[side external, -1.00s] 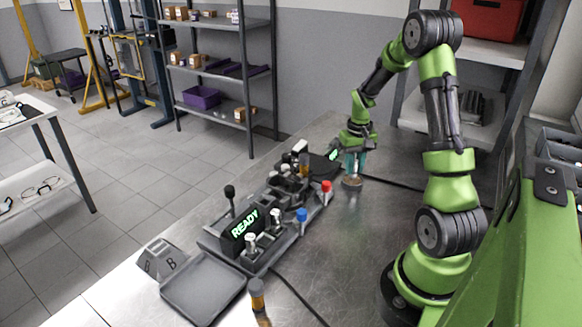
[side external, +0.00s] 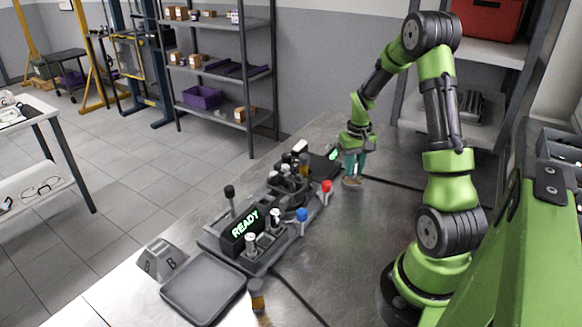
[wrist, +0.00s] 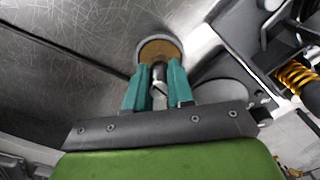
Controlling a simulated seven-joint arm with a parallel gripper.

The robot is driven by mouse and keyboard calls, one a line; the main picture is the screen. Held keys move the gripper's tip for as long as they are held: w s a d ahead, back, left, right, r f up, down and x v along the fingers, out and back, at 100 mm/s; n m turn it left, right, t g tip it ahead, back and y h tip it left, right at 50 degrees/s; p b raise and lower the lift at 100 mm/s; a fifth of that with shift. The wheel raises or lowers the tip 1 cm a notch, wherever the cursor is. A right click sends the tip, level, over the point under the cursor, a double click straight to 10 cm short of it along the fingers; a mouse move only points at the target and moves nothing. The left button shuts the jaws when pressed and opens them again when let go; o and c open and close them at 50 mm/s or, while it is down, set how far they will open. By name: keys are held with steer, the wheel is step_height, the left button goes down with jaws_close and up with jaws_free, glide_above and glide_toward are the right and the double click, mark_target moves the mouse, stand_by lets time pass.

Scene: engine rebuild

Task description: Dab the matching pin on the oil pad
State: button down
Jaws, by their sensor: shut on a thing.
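My gripper (side external: 354,168) is at the far end of the steel bench, pointing down. The oil pad, a round tan disc (wrist: 158,46) in a pale rim, lies right beneath the fingertips. In the side view the pad (side external: 352,185) sits on the bench directly under my gripper. The pin's lower end is hidden, so I cannot tell whether it touches the pad.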

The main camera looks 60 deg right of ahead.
steer(key=shift+f, duration=0.65)
stand_by(0.8)
steer(key=shift+r, duration=3.55)
steer(key=w+a+r+n, duration=0.3)
steer(key=a, duration=0.6)
steer(key=w+a+r+n, duration=0.2)
steer(key=w+a+r, duration=0.1)
steer(key=a, duration=0.7)
steer(key=w+a+r+n, duration=0.3)
steer(key=a, duration=0.7)
steer(key=shift+n, duration=0.3)
